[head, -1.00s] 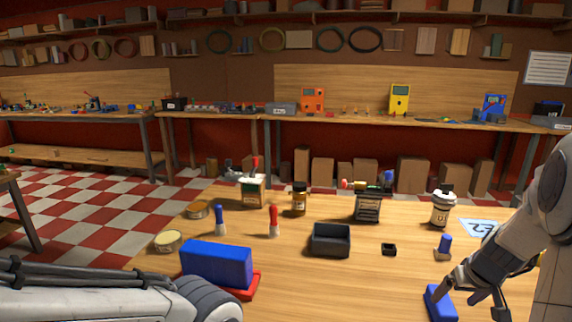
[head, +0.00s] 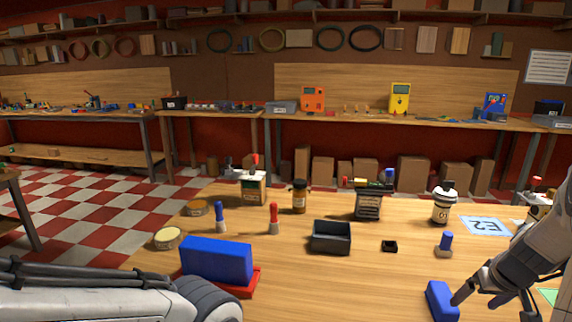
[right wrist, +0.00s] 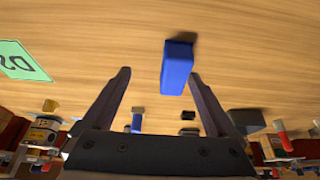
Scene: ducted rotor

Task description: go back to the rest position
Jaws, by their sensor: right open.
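My right gripper (head: 490,302) is at the lower right of the head view, just right of a small blue block (head: 441,301) that lies on the wooden table. In the right wrist view its two fingers (right wrist: 159,74) are spread with nothing held between them. The blue block (right wrist: 177,68) shows there past the fingertips, near the right one, and lies on the table. My left arm comes in at the lower left of the head view, but its gripper is out of the picture.
A larger blue block (head: 216,259) rests on a red tray (head: 248,287) beside my left arm. A black bin (head: 331,238), a blue-topped peg (head: 445,244) and a white bottle (head: 442,206) stand on the table. A blue E2 card (head: 485,225) lies at the right. The front middle is bare.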

